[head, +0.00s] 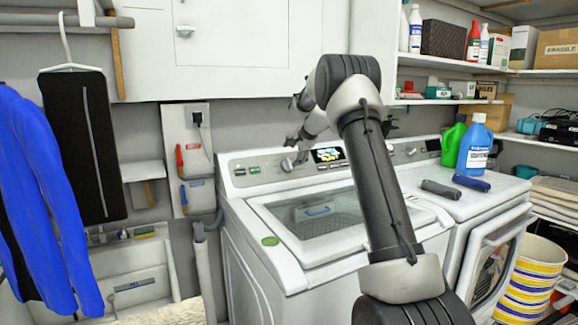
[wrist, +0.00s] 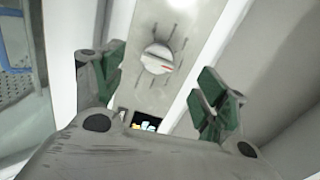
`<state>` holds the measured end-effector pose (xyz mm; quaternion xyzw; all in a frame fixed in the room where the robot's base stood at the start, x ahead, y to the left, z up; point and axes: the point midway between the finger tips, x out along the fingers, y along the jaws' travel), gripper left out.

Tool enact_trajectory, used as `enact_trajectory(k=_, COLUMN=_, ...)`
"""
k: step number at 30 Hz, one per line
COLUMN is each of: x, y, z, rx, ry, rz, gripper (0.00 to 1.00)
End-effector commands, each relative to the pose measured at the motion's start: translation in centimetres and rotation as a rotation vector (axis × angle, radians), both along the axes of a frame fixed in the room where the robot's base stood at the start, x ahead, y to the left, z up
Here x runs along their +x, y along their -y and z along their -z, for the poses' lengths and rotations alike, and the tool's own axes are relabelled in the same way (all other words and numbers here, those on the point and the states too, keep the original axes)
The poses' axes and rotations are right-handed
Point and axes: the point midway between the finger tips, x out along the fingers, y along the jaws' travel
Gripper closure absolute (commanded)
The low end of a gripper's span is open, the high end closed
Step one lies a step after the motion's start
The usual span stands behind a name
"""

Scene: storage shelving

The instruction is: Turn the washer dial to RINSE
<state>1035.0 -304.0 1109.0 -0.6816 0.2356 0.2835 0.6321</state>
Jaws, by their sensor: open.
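The washer (head: 262,240) stands in the middle of the head view, with a control panel along its back edge. Its dial (head: 287,165) is a round knob on that panel, partly hidden by my gripper (head: 297,150). In the wrist view the white dial (wrist: 157,58) has a red mark on its lower right part, and dark tick lines surround it. The labels around it are too blurred to read. My gripper (wrist: 162,64) is open and empty, its green-padded fingers on either side of the dial in the picture.
A lit display (head: 328,155) is right of the dial. A cabinet (head: 225,45) hangs above the washer. Blue clothing (head: 40,190) hangs at left.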

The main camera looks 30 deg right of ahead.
Motion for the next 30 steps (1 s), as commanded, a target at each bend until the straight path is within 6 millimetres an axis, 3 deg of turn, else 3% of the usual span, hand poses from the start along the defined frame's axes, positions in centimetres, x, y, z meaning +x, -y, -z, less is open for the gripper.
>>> enact_trajectory(k=5, x=2.3, y=1.5, z=2.1, rx=0.044, ry=0.017, rz=0.055, gripper=0.27)
enact_trajectory(k=18, x=7.1, y=1.3, z=6.4, rx=0.043, ry=0.018, rz=0.054, gripper=0.27)
enact_trajectory(k=29, x=7.7, y=1.3, z=6.9, rx=0.042, ry=0.019, rz=0.055, gripper=0.27)
enact_trajectory(k=30, x=7.7, y=1.3, z=6.9, rx=0.042, ry=0.019, rz=0.055, gripper=0.3)
